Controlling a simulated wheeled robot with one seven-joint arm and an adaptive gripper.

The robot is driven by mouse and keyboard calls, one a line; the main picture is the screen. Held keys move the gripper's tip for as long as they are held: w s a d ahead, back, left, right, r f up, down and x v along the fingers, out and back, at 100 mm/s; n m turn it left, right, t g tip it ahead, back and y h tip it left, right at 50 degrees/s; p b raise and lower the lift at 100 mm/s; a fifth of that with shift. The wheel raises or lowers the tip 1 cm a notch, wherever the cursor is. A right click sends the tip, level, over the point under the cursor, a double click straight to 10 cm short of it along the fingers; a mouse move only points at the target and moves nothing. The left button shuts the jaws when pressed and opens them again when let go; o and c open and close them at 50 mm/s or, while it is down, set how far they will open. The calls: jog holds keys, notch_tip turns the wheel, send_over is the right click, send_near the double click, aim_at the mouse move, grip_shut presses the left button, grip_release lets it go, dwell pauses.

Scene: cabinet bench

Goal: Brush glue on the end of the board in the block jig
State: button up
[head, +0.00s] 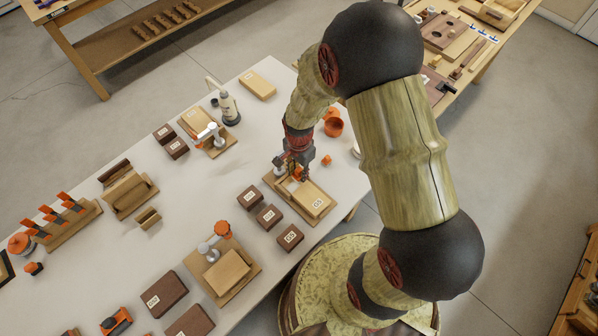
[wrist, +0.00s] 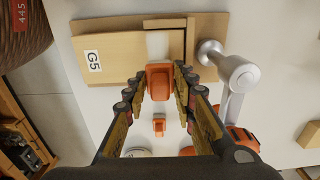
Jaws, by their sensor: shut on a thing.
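The pale wooden board marked G5 (head: 312,200) lies flat on a wooden jig base (head: 325,212); it also shows in the wrist view (wrist: 105,60). My gripper (head: 297,172) is above the jig near the board's far end. In the wrist view its fingers (wrist: 160,82) are shut on an orange handle (wrist: 160,76), apparently the glue brush. A silver round-headed clamp (wrist: 228,68) stands right of the fingers.
Orange pots (head: 333,126) and a small orange piece (head: 326,160) stand near the jig. Dark brown blocks (head: 268,216) lie to its left.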

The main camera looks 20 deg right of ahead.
jog(key=shift+r+p, duration=1.35)
jog(key=shift+r, duration=0.75)
